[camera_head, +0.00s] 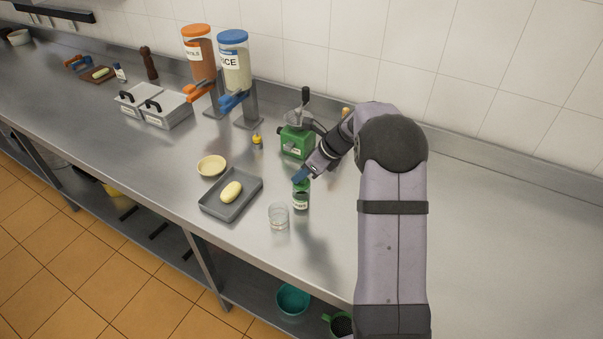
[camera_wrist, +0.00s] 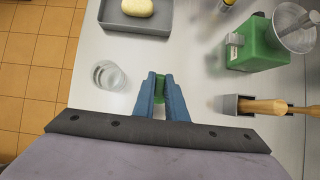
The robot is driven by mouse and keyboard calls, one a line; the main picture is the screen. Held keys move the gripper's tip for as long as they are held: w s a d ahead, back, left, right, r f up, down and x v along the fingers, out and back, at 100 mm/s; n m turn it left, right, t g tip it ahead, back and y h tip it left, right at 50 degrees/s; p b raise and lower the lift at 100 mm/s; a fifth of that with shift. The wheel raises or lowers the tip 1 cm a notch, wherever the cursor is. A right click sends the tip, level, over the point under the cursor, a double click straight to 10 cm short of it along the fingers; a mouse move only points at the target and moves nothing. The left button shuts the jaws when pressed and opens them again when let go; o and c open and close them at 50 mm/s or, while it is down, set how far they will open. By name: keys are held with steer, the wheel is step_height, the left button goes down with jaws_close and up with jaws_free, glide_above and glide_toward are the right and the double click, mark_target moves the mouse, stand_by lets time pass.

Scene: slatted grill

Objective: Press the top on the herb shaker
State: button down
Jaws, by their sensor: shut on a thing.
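The herb shaker (camera_head: 300,203), a small dark jar with a white label, stands upright on the steel counter, right of the drinking glass. Its green top (camera_head: 301,186) is at the jar's mouth, directly below my blue fingers. My gripper (camera_head: 300,176) is shut on the green top, which also shows between the fingertips in the wrist view (camera_wrist: 159,82). I cannot tell whether the top is fully seated on the jar. The fingers hide part of the top, and the jar is hidden in the wrist view.
A clear glass (camera_head: 279,216) stands close left of the shaker. A grey tray (camera_head: 213,207) with a pale oval item (camera_head: 231,191) lies further left. A green grinder (camera_head: 297,142) stands behind. A wooden-handled item in a holder (camera_wrist: 262,106) is at right. Counter right of my arm is clear.

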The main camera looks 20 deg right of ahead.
steer(key=shift+f+b, duration=0.5)
steer(key=shift+f, duration=0.45)
steer(key=c, duration=1.7)
jaws_free()
steer(key=shift+b+v, duration=1.1)
steer(key=shift+v, duration=2.6)
